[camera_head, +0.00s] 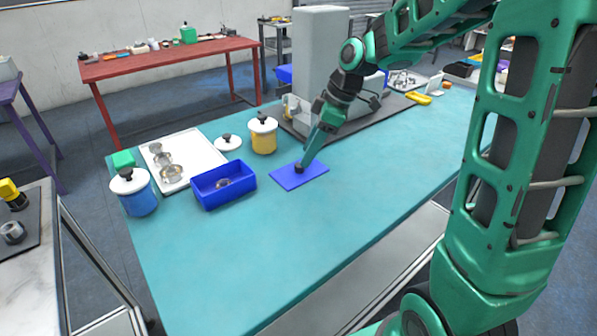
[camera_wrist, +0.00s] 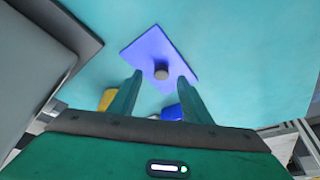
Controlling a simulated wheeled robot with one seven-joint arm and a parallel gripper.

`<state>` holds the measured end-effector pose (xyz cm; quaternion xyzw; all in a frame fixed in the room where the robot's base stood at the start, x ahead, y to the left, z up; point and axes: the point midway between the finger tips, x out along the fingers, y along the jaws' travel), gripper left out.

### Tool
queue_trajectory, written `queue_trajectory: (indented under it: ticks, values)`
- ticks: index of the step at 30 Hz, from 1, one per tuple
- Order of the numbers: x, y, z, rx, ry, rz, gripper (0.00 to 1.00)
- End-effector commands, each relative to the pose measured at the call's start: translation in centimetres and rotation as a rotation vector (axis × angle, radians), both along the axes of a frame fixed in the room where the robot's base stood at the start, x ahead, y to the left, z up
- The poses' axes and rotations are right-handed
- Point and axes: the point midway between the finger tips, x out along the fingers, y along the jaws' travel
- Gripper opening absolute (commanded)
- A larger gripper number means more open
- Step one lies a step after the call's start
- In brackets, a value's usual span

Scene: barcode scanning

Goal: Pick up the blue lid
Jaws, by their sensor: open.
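The blue lid (camera_head: 289,176) is a flat blue rectangle with a dark round knob (camera_head: 299,168). It lies on the teal table (camera_head: 330,225), near its middle. My gripper (camera_head: 306,159) is low over the lid, its fingers close to the knob in the head view. I cannot tell the exact height of the fingertips above the lid.
An open blue box (camera_head: 211,199) stands left of the lid, holding a small metal piece. A yellow canister (camera_head: 263,138), a white lid (camera_head: 227,142), a white tray (camera_head: 188,151) and a blue canister (camera_head: 140,200) stand around it. The table's front right is clear.

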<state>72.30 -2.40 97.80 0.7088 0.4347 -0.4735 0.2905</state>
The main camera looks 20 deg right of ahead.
Motion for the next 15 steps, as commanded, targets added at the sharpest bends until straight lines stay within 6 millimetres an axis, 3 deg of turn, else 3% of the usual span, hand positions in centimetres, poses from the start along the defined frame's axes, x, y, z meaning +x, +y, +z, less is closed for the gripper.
queue_trajectory:
  ticks: [7,15]
  values:
    - [0.5,1.6,-3.0,0.000,0.005,0.001,0.45]
    - [0.7,1.8,-3.6,0.000,0.001,0.000,0.45]
